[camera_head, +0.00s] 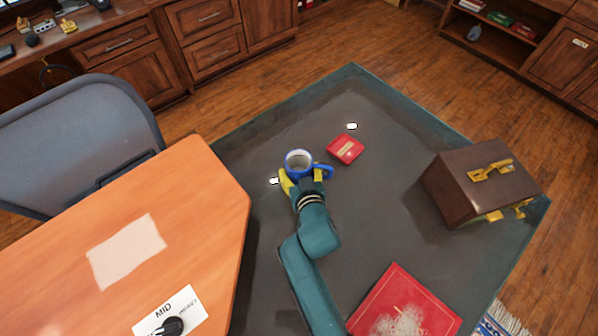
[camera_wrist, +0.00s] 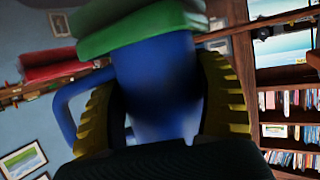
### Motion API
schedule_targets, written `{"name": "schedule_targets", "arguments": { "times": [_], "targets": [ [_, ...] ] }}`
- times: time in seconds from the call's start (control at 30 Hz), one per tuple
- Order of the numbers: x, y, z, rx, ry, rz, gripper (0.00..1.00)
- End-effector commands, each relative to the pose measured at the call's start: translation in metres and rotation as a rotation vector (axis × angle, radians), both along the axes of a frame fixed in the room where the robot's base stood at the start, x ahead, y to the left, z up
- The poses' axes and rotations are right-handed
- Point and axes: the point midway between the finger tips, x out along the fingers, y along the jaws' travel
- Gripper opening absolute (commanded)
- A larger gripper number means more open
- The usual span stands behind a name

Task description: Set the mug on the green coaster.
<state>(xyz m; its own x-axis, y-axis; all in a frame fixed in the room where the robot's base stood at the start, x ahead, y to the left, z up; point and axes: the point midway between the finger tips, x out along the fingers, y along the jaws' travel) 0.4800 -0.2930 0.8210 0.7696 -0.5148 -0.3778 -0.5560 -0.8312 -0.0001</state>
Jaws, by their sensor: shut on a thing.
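A blue mug (camera_head: 298,160) with a pale inside stands upright in the head view, its handle to the right. My gripper (camera_head: 303,178) has its yellow fingers shut on the mug's sides. In the wrist view the mug (camera_wrist: 158,85) is between the fingers (camera_wrist: 165,105). That view looks upside down, with the handle on the left. A green slab (camera_wrist: 140,32), likely the green coaster, meets the mug's base there, directly below it. I cannot tell whether they touch. In the head view the coaster is hidden by the mug and my gripper.
A small red square item (camera_head: 345,149) lies right of the mug on the dark table (camera_head: 385,190). A brown case (camera_head: 482,182) stands further right, and a red book (camera_head: 400,305) lies nearer. An orange desk (camera_head: 195,235) and a chair (camera_head: 75,140) are left. The table's far corner is mostly clear.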

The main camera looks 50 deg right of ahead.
Motion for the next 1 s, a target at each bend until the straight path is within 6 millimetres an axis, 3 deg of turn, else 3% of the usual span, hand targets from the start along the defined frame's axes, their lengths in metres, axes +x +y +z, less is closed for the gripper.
{"name": "schedule_targets", "arguments": {
  "times": [0.2, 0.23, 0.33, 0.67, 1.0],
  "targets": [
    [0.000, 0.000, -0.003, -0.001, -0.003, 0.001, 0.32],
    [0.000, 0.000, -0.003, 0.000, 0.000, 0.000, 0.79],
    [0.000, 0.000, -0.003, 0.000, 0.000, 0.000, 0.98],
    [-0.001, 0.001, 0.004, 0.000, 0.001, 0.000, 1.00],
    [-0.062, 0.042, 0.032, 0.000, 0.004, 0.003, 1.00]
  ]
}}
